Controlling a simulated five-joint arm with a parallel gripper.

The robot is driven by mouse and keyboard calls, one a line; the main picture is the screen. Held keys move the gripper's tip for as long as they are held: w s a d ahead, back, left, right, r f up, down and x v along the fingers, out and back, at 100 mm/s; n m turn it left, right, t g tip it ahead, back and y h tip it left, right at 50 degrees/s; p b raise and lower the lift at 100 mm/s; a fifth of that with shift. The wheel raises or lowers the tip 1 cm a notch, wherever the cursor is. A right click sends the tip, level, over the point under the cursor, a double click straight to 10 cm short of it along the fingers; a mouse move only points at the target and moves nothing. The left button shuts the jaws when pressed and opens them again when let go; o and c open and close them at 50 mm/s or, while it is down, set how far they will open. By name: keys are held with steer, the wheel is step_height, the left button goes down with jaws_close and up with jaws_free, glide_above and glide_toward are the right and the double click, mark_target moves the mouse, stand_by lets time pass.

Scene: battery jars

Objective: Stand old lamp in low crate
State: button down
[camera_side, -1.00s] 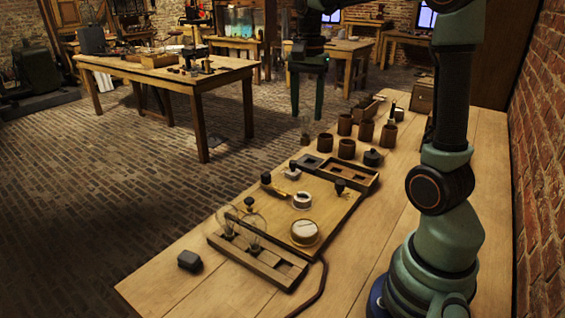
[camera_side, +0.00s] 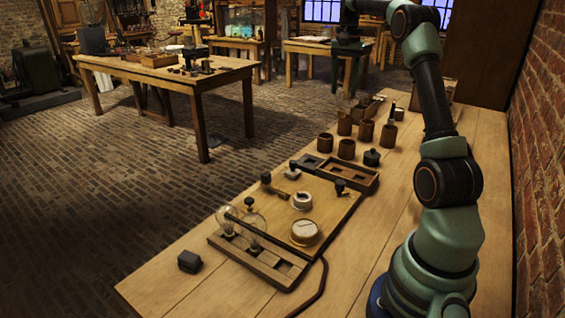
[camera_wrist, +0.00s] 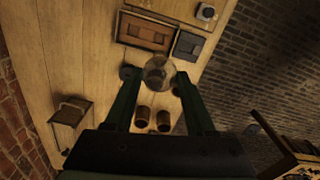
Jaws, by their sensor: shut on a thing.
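My gripper (camera_wrist: 155,78) is shut on a clear round glass lamp (camera_wrist: 156,70), which shows between the fingertips in the wrist view. In the side view my gripper (camera_side: 346,90) hangs above the far part of the bench, near the brown pots. The lamp is hard to make out there. A low open wooden crate with compartments (camera_side: 366,187) lies at the back edge of the wooden board; a brown compartmented box (camera_wrist: 148,32) shows in the wrist view. Another small crate (camera_side: 378,102) stands behind the pots. I cannot tell which is the low crate.
A wooden holder (camera_side: 262,263) with two glass bulbs lies at the front left. A dark block (camera_side: 189,262) sits near the left edge.

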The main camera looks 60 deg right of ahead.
steer(key=shift+s+d+f, duration=0.1)
steer(key=shift+d+f, duration=0.15)
steer(key=shift+f, duration=0.15)
step_height(320, 180, down, 19)
steer(key=shift+f, duration=0.15)
steer(key=shift+f, duration=0.15)
steer(key=shift+c, duration=1.2)
jaws_free()
